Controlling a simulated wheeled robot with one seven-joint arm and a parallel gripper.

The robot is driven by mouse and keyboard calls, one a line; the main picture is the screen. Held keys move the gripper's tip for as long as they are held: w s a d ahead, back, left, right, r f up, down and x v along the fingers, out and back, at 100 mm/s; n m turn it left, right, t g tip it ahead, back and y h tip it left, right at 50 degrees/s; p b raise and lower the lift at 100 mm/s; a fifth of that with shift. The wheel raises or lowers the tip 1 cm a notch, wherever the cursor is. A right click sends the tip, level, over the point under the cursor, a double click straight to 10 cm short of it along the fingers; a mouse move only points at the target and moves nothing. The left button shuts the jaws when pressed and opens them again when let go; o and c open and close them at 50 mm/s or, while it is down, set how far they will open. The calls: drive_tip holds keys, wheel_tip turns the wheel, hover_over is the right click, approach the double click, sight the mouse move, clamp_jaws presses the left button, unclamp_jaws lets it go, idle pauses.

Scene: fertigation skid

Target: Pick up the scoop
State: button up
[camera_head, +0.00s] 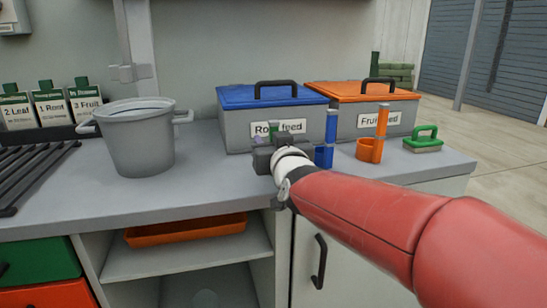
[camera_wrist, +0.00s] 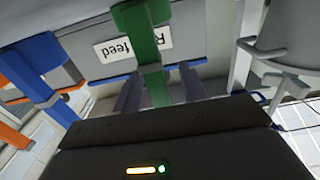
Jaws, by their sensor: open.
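A green scoop (camera_wrist: 145,45) stands in front of the grey bin labelled Root feed. In the wrist view its green handle runs between the two fingers of my gripper (camera_wrist: 161,90). The fingers are apart, one on each side, and I cannot tell whether either touches it. In the head view my gripper (camera_head: 270,150) is low over the counter and mostly hides the green scoop; only a bit of green shows against the label. A blue scoop (camera_head: 329,140) and an orange scoop (camera_head: 379,135) stand upright to the right. The blue scoop also shows in the wrist view (camera_wrist: 35,75).
The blue-lidded bin (camera_head: 235,127) and orange-lidded bin (camera_head: 400,118) stand behind the scoops. A grey pot (camera_head: 140,145) is to the left. A green brush (camera_head: 423,140) lies at the right end of the counter (camera_head: 215,185). The counter between pot and gripper is clear.

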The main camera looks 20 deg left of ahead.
drive_tip(key=shift+w+a, duration=0.35)
drive_tip(key=shift+w, duration=0.3)
clamp_jaws()
drive_tip(key=shift+r, duration=0.1)
